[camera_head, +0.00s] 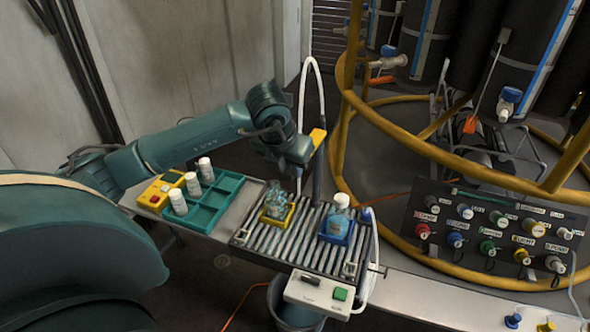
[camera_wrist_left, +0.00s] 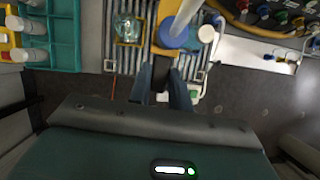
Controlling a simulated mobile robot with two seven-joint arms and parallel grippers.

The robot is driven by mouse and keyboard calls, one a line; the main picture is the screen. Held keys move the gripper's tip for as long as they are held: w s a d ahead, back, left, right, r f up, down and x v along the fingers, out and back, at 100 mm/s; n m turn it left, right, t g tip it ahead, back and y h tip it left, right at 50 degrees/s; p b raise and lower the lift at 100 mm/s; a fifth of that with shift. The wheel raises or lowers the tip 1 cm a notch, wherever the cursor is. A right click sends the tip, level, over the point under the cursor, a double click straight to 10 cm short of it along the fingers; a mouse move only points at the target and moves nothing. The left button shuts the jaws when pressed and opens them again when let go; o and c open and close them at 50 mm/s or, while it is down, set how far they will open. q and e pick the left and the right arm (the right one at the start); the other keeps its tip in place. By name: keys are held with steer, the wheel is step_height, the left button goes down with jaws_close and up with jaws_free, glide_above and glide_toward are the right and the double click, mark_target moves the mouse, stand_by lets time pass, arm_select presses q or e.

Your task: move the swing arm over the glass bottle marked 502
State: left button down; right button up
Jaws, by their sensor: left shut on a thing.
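My left gripper (camera_head: 300,160) is beside the yellow end piece (camera_head: 318,137) of the swing arm, near a dark upright post and an arching white hose (camera_head: 303,95). In the left wrist view its fingers (camera_wrist_left: 163,88) are closed on the yellow piece (camera_wrist_left: 160,48), by a blue disc (camera_wrist_left: 174,35). A clear glass vessel (camera_head: 277,204) sits in a yellow holder on the roller rack, left of a bluish bottle (camera_head: 335,224) with a white cap in a blue holder. The clear vessel also shows in the left wrist view (camera_wrist_left: 127,27). No marking 502 is legible. My right gripper is out of view.
A teal tray (camera_head: 228,187) with white-capped vials stands left of the roller rack (camera_head: 320,258). A control box (camera_head: 318,293) with a green button is at the rack's front. A yellow tubular frame (camera_head: 410,140) and a knob panel (camera_head: 490,235) are at right.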

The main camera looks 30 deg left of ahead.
arm_select(q)
steer(key=w+a+m+h+b, duration=0.2)
steer(key=a+m, duration=0.6)
steer(key=a, duration=0.4)
steer(key=shift+w+a+m+g+h, duration=0.3)
steer(key=shift+w+h, duration=0.15)
steer(key=shift+h, duration=0.15)
steer(key=c, duration=1.3)
jaws_free()
steer(key=shift+r, duration=0.1)
steer(key=v, duration=1.3)
